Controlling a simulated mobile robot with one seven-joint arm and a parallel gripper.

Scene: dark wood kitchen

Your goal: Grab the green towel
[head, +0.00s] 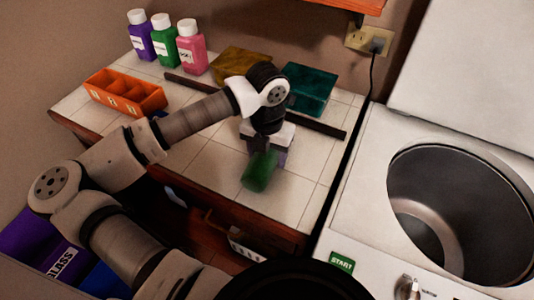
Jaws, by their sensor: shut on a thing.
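The green towel (260,171) shows in the head view as a small dark green bundle over the white tiled counter, near its front edge. My gripper (266,152) points down at the towel's upper end and is shut on it. The fingertips are partly hidden behind the towel and my wrist. I cannot tell whether the towel still touches the tiles.
Purple, green and pink bottles (191,47) stand at the back left. An orange divided tray (125,93) sits at the left. A teal box (311,88) and a yellow block (240,64) lie behind a dark bar (320,128). A white washer (376,165) with an open drum stands right.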

